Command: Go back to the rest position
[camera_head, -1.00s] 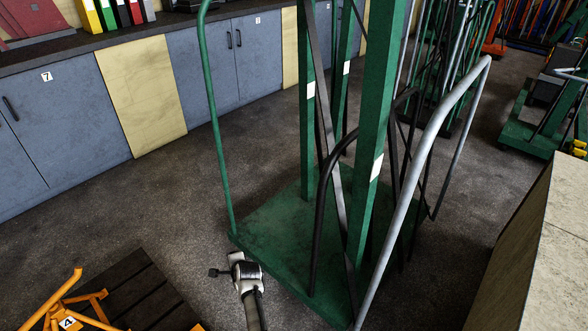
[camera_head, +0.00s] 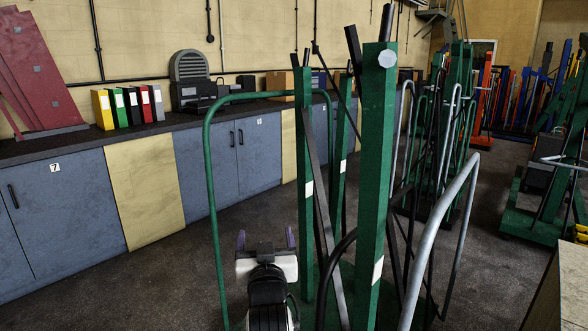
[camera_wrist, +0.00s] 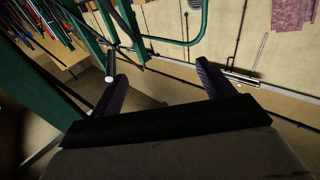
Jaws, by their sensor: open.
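My gripper (camera_head: 265,240) is raised at the lower middle of the head view, with two purple-grey fingers spread apart and pointing up. It also shows in the wrist view (camera_wrist: 160,85), its dark fingers wide apart with nothing between them. The green trolley jack (camera_head: 371,160) stands just right of my gripper in the head view, with tall green posts, a green hoop at left and a grey handle (camera_head: 437,220) at right. Its base is mostly out of frame or hidden behind my arm. In the wrist view a green post (camera_wrist: 45,65) shows at left.
Blue cabinets (camera_head: 62,225) with a dark worktop run along the left wall, holding coloured binders (camera_head: 104,109) and a red panel (camera_head: 36,70). More green trolleys (camera_head: 545,200) stand at right. A pale box edge (camera_head: 560,295) is at the lower right. Floor is clear before the cabinets.

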